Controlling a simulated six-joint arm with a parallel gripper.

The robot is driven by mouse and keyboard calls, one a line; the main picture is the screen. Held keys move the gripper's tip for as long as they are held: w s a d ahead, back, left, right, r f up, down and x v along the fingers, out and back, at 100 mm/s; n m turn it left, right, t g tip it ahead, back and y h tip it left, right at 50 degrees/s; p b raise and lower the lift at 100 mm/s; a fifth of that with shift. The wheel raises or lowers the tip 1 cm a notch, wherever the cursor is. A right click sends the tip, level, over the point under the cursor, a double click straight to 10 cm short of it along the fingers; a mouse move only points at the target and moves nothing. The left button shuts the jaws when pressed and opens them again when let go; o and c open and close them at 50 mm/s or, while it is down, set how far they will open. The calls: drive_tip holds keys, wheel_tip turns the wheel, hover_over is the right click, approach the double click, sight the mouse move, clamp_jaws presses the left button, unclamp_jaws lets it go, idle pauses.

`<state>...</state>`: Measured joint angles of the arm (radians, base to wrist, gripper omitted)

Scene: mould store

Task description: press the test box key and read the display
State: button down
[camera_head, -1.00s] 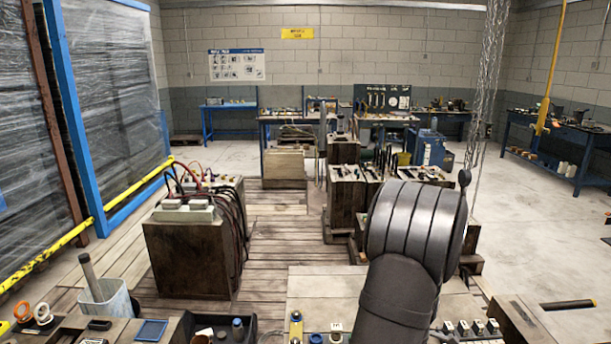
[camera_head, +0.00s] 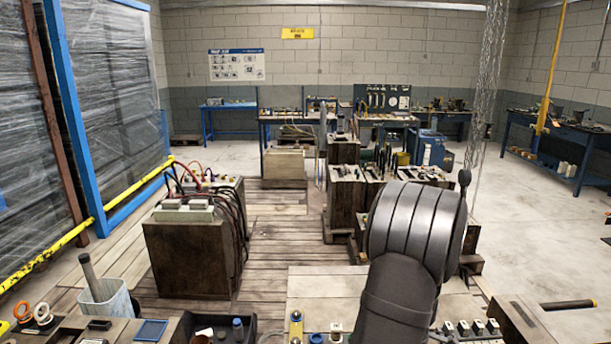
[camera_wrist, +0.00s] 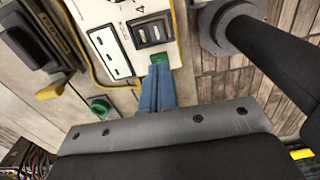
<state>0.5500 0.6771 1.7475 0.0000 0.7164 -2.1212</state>
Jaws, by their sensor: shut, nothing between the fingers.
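In the wrist view, the test box (camera_wrist: 117,45) is a pale panel at the top centre, with a dark window (camera_wrist: 152,31) that looks like its display; I cannot read any figures on it. A small green square key (camera_wrist: 160,58) sits at the panel's near edge. My gripper (camera_wrist: 157,68), with blue fingers, is shut and empty. Its tips are right at the green key and partly cover it; I cannot tell whether they touch. In the head view, my arm hides the gripper, and I cannot make out the test box there.
In the wrist view, a green round cap (camera_wrist: 100,106) lies left of the fingers, a yellow cable (camera_wrist: 92,72) runs beside the panel, and a dark device (camera_wrist: 38,35) is at upper left. A grey collar (camera_wrist: 221,27) with a black cylinder stands close at the right.

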drive_tip(key=shift+f, duration=0.55)
idle(0.4)
drive_tip(key=shift+r, duration=3.5)
